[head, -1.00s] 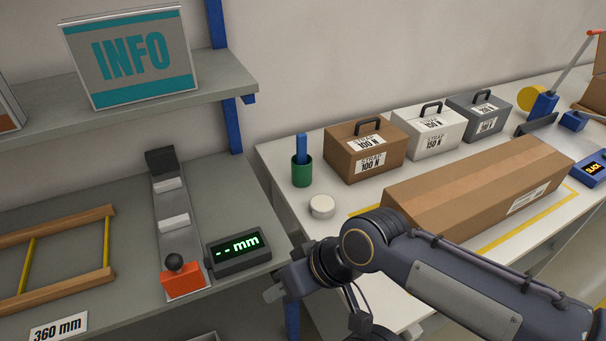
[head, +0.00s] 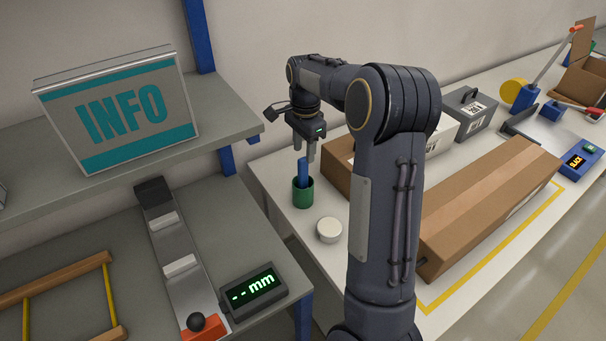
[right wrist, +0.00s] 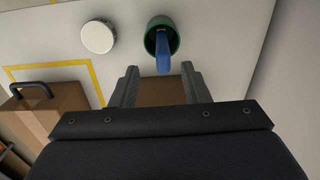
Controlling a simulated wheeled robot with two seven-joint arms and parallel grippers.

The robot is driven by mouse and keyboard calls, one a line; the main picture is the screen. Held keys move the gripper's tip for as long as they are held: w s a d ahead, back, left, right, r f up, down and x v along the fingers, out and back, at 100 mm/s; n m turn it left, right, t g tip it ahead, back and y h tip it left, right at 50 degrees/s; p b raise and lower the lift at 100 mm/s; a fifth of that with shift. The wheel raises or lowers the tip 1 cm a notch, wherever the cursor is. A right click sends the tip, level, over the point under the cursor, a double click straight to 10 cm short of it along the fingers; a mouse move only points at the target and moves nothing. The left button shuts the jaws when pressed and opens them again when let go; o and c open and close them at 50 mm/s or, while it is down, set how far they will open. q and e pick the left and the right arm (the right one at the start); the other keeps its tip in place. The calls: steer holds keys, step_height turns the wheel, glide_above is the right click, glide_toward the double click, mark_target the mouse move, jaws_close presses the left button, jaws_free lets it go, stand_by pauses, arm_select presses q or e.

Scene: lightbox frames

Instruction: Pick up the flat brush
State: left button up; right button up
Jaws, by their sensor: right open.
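The flat brush (head: 303,171) shows as a blue upright piece standing in a green cup (head: 303,194) on the white table. It also shows in the right wrist view (right wrist: 163,56), with the green cup (right wrist: 153,27) around its lower part. Whatever is inside the cup is hidden. My right gripper (head: 304,156) is open and points down, close above the brush in the head view. In the right wrist view its fingers (right wrist: 159,76) are apart with nothing held between them, and the brush lies just beyond the tips. My left gripper is not in view.
A round white lid-like object (head: 329,231) stands near the cup. A brown case (head: 338,165) is partly hidden behind my right arm. A long brown box (head: 490,205) lies to the right. The INFO sign (head: 122,112) stands on the shelf at left.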

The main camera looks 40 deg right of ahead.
mark_target(303, 169)
steer(key=shift+w+d+f, duration=0.25)
steer(key=shift+f, duration=0.95)
steer(key=f+p, duration=0.1)
steer(key=f, duration=0.1)
steer(key=f+p, duration=0.1)
steer(key=f, duration=0.2)
steer(key=shift+a+f, duration=0.2)
steer(key=shift+f, duration=0.15)
jaws_close()
